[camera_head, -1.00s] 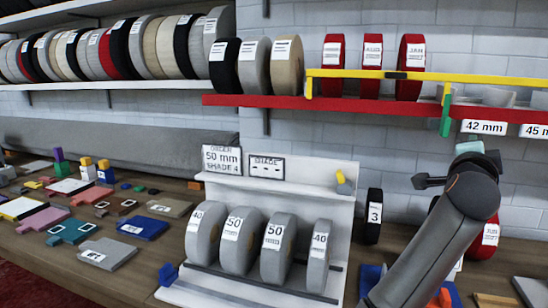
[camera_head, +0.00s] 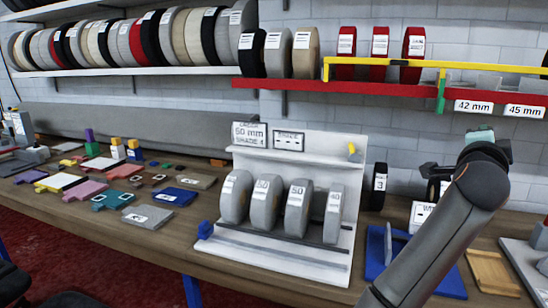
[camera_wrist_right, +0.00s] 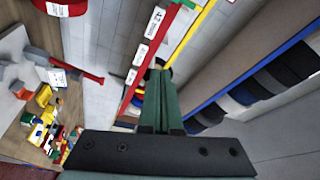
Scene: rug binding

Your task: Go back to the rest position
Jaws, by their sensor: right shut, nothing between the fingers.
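My right arm comes in from the lower right of the head view and reaches up in front of the wall. Its right gripper (camera_head: 480,136) shows only partly behind the dark wrist, as a bit of green. In the right wrist view the green fingers (camera_wrist_right: 157,75) are together with nothing between them. They point toward the wall and shelves, apart from any object as far as I can tell. My left gripper is not in either view.
A white stand (camera_head: 285,246) with grey rolls is on the wooden bench (camera_head: 180,235), left of my right arm. A blue holder (camera_head: 376,246) lies beside the forearm. A red shelf (camera_head: 300,88) with a yellow bar (camera_head: 450,76) is above. Flat pieces cover the bench's left.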

